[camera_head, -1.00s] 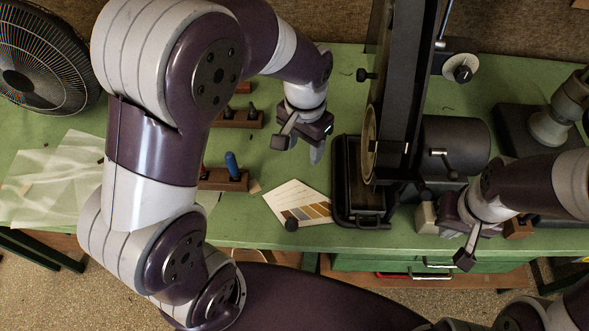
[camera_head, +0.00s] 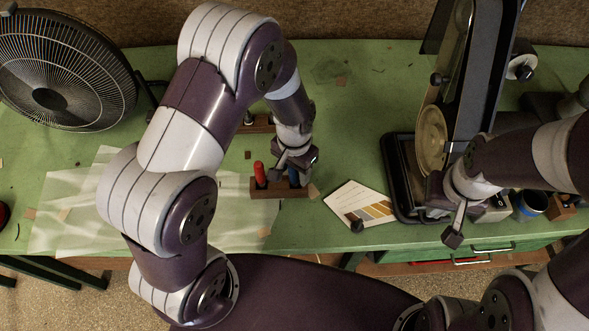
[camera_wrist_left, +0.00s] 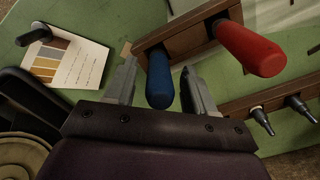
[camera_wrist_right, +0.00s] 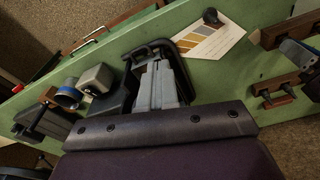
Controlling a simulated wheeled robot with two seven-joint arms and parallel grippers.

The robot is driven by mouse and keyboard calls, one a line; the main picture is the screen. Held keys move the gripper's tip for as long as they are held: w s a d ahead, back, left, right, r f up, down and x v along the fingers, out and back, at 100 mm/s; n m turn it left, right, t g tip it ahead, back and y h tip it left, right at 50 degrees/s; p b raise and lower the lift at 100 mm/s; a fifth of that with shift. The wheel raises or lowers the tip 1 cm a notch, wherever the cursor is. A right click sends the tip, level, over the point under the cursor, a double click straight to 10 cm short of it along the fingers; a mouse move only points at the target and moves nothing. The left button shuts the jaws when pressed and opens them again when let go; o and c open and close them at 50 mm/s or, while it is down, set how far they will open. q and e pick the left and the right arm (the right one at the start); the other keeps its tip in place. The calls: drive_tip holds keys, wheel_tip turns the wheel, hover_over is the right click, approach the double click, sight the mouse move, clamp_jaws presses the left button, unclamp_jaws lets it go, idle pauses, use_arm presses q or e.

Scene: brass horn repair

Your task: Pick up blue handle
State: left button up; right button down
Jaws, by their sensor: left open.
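The blue handle (camera_wrist_left: 160,80) stands in a wooden rack (camera_wrist_left: 190,32) beside a red handle (camera_wrist_left: 250,50). In the left wrist view it lies between the two fingers of my left gripper (camera_wrist_left: 160,88), which is open around it; I cannot tell whether either finger touches it. In the head view my left gripper (camera_head: 294,160) is over the right end of the rack (camera_head: 278,190) and mostly hides the blue handle (camera_head: 294,177). The red handle (camera_head: 260,174) shows just left of it. My right gripper (camera_head: 453,232) is near the table's front edge, and its fingers look close together in the right wrist view (camera_wrist_right: 160,85).
A colour card (camera_head: 360,206) with a dark knob on it lies right of the rack. A belt machine (camera_head: 455,90) stands on a black base farther right. A fan (camera_head: 60,75) and thin paper sheets (camera_head: 85,215) are at left. Another wooden rack (camera_head: 262,125) stands behind.

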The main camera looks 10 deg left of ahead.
use_arm(q)
drive_tip(key=shift+f, duration=0.3)
drive_tip(key=shift+d+r, duration=0.1)
drive_tip(key=shift+d, duration=0.15)
drive_tip(key=shift+s, duration=0.1)
drive_tip(key=c, duration=1)
drive_tip(key=shift+a, duration=0.1)
clamp_jaws()
drive_tip(key=shift+r, duration=0.1)
